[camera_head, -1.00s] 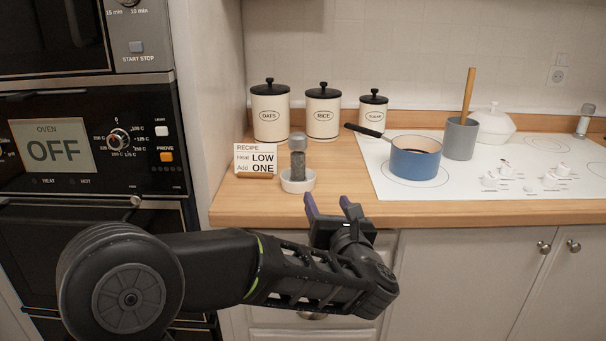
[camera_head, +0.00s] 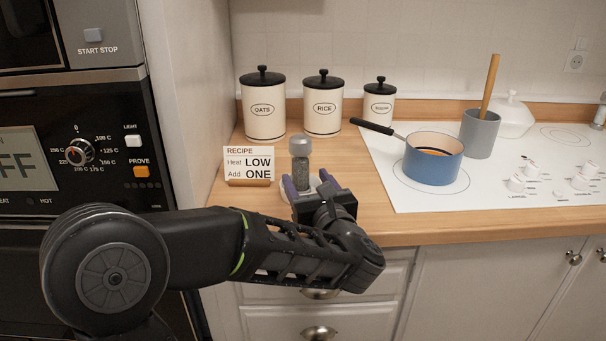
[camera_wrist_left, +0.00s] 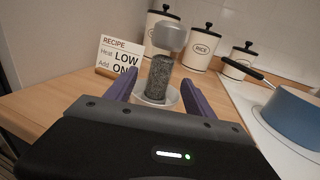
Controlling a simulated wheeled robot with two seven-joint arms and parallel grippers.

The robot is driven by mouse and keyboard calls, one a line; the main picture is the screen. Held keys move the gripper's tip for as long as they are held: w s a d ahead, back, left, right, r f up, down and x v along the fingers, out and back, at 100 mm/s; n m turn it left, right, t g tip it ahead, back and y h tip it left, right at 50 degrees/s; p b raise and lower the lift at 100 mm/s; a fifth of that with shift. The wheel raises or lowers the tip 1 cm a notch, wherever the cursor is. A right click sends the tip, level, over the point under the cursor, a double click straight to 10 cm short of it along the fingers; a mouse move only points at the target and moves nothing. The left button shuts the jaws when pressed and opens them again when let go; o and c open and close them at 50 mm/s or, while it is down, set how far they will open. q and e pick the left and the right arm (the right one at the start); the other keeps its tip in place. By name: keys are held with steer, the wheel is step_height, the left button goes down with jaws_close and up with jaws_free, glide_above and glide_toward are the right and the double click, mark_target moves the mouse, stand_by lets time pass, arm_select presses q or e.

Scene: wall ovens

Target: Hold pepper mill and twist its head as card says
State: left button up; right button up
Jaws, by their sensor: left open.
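The pepper mill (camera_head: 301,165) stands upright in a small white dish (camera_head: 285,196) on the wooden counter. It has a grey head and a clear body with dark peppercorns; it also shows in the left wrist view (camera_wrist_left: 160,78). The recipe card (camera_head: 249,164) stands left of it and reads "Heat LOW, Add ONE". My left gripper (camera_head: 309,184) is open, its purple fingers pointing at the mill. In the left wrist view the mill stands between and beyond the fingertips (camera_wrist_left: 160,85), and I see no contact. My right gripper is out of view.
The blue pot (camera_head: 434,160) sits on the white hob (camera_head: 400,195), its handle reaching toward the mill. Canisters for oats (camera_head: 264,108), rice (camera_head: 323,106) and a third (camera_head: 379,106) stand behind. The oven wall unit (camera_head: 90,150) is at left. Counter right of the mill is clear.

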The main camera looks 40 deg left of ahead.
arm_select(q)
steer(key=shift+s+d+r, duration=0.1)
steer(key=shift+d, duration=0.05)
steer(key=shift+p+x, duration=0.55)
steer(key=shift+x, duration=3.4)
jaws_close()
jaws_free()
